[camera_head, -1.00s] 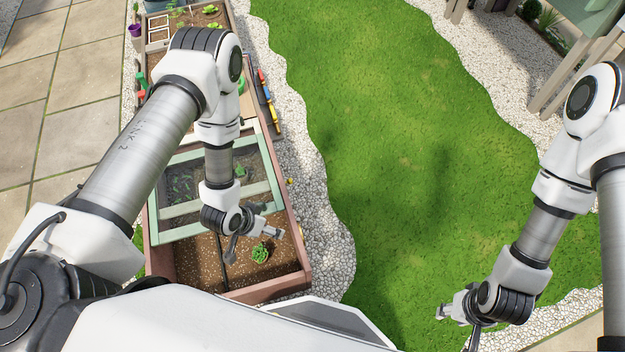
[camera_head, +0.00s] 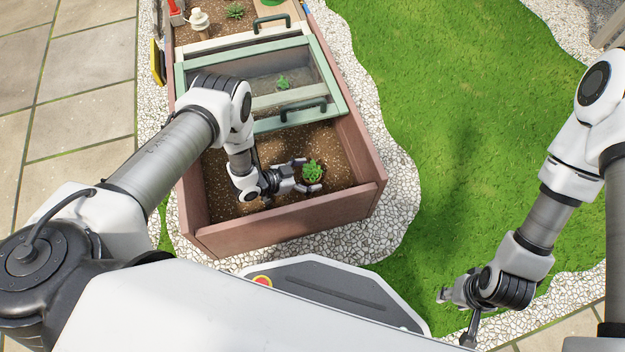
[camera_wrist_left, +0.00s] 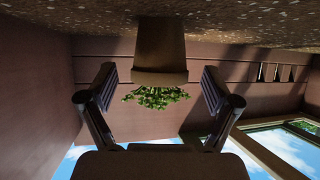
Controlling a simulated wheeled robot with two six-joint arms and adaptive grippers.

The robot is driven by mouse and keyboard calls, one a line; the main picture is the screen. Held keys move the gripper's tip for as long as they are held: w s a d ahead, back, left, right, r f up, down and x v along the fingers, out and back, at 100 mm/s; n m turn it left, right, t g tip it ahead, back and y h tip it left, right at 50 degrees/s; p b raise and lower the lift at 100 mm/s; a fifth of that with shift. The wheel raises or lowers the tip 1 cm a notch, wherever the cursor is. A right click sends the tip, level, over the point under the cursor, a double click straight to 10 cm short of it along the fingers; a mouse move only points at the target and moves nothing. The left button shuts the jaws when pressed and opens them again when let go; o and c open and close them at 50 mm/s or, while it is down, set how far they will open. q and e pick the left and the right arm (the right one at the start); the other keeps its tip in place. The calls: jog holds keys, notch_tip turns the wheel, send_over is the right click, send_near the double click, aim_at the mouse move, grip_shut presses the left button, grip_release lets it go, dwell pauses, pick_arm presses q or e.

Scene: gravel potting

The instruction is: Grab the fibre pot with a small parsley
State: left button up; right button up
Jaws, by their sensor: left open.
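The small parsley (camera_head: 313,171) is a green leafy tuft over the dark soil in the near section of the planter. Its brown fibre pot (camera_wrist_left: 160,48) shows in the left wrist view, which is upside down, with the parsley (camera_wrist_left: 157,97) below its rim. The pot stands upright on the soil. My left gripper (camera_head: 307,175) is low in the box and open, a finger on each side of the plant. In the wrist view the pot lies between the fingers (camera_wrist_left: 158,78), with gaps on both sides.
The brown planter wall (camera_head: 290,222) rises close in front of my left gripper. A green-framed cold frame lid (camera_head: 325,72) with a dark handle covers the section behind. A white gravel border (camera_head: 405,190) and lawn (camera_head: 450,90) lie to the right.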

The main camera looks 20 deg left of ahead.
pick_arm(q)
jog(key=shift+x, duration=0.75)
jog(key=c, duration=1.3)
